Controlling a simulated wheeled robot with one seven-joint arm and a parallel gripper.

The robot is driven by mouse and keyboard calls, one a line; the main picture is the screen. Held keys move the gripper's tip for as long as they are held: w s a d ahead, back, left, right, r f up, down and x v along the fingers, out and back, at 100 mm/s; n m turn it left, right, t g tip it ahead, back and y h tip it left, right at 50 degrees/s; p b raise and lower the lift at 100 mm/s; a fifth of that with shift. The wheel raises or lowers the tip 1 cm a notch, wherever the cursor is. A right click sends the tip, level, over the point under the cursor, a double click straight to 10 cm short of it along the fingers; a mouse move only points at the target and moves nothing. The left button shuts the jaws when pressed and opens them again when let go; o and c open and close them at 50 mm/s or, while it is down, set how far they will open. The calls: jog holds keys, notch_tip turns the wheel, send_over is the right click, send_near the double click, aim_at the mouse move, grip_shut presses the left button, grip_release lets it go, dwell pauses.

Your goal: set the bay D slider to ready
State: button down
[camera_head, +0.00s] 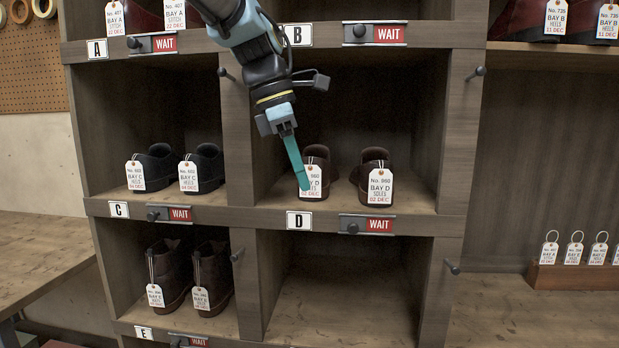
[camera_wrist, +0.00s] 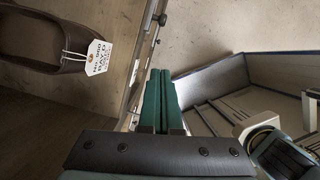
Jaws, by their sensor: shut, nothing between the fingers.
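The bay D slider (camera_head: 367,224) is on the shelf edge under bay D, right of the D label (camera_head: 299,220). Its dark knob (camera_head: 352,227) is at the left end, and a red WAIT field shows to its right. My gripper (camera_head: 305,186) is shut and empty, its teal fingers pointing down in front of bay D's left shoe, above and left of the slider. In the wrist view the green fingers (camera_wrist: 160,98) lie together beside the shelf edge. A dark knob (camera_wrist: 162,19) shows beyond them; I cannot tell whether it is the slider's.
Two brown shoes with bay D tags (camera_head: 379,188) stand in the bay. Sliders for bay A (camera_head: 152,44), bay B (camera_head: 374,34) and bay C (camera_head: 169,214) also show WAIT. Pegs (camera_head: 451,266) stick out from the uprights. The bay below D is empty.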

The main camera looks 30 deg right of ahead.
aim_at(368, 217)
jog(key=x, duration=0.7)
jog(key=shift+p, duration=0.4)
jog(key=shift+s+d+f+p, duration=0.15)
jog(key=shift+s+d+p, duration=0.15)
jog(key=shift+d, duration=0.25)
jog(key=shift+s+d+f+p, duration=0.15)
jog(key=shift+s+d, duration=0.15)
jog(key=shift+d, duration=0.25)
jog(key=shift+s+d+f, duration=0.25)
jog(key=shift+s+d, duration=0.1)
jog(key=shift+d, duration=0.4)
jog(key=shift+s+d+r+p, duration=0.15)
jog(key=shift+d+p, duration=0.1)
jog(key=shift+p, duration=0.25)
jog(key=s+d+p, duration=0.3)
jog(key=shift+d, duration=0.3)
jog(key=shift+s+d, duration=0.15)
